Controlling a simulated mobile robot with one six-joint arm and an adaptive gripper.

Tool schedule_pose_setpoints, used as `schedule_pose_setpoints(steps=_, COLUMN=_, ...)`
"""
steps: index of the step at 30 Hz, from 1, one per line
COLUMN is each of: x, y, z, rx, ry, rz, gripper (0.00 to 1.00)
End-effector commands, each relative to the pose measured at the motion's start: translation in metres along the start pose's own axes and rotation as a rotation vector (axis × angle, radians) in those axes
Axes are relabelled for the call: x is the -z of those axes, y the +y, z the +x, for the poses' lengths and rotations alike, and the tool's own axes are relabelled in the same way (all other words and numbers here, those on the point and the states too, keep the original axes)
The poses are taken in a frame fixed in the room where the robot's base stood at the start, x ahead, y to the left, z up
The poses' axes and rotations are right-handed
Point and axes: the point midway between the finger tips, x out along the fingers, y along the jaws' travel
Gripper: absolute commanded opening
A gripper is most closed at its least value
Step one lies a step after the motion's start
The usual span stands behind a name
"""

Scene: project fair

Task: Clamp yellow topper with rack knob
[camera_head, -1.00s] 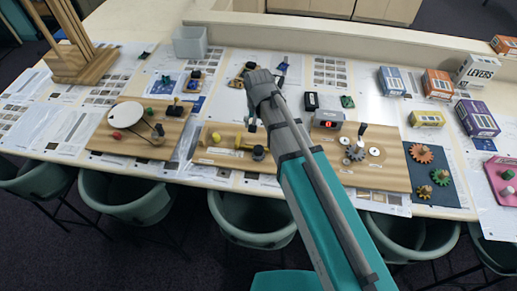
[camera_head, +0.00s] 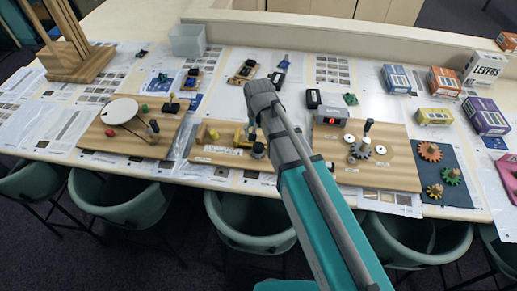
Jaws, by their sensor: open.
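The middle wooden board (camera_head: 205,153) lies near the front edge of the table. It carries a small yellow knob (camera_head: 214,133) at its left. A yellow part (camera_head: 240,139), probably the topper on the rack, is farther right. A dark round knob (camera_head: 258,151) stands beside it, probably the rack knob. My gripper (camera_head: 250,128) points down just above and behind the yellow part, open. Its fingertips are small and dark, and I cannot tell whether they touch anything. My forearm and wrist hide the board's right end.
Boxes (camera_head: 445,82) stand at the back right. Chairs (camera_head: 250,222) line the front.

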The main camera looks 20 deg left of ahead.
Motion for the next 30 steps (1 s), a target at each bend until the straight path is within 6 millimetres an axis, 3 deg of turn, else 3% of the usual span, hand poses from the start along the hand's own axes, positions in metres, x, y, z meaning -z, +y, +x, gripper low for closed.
schedule_pose_setpoints(steps=18, x=0.0, y=0.0, z=0.05, rx=0.0, ry=0.0, rz=0.0, gripper=0.93)
schedule_pose_setpoints(steps=30, x=0.0, y=0.0, z=0.061, rx=0.0, ry=0.0, rz=0.0, gripper=0.93)
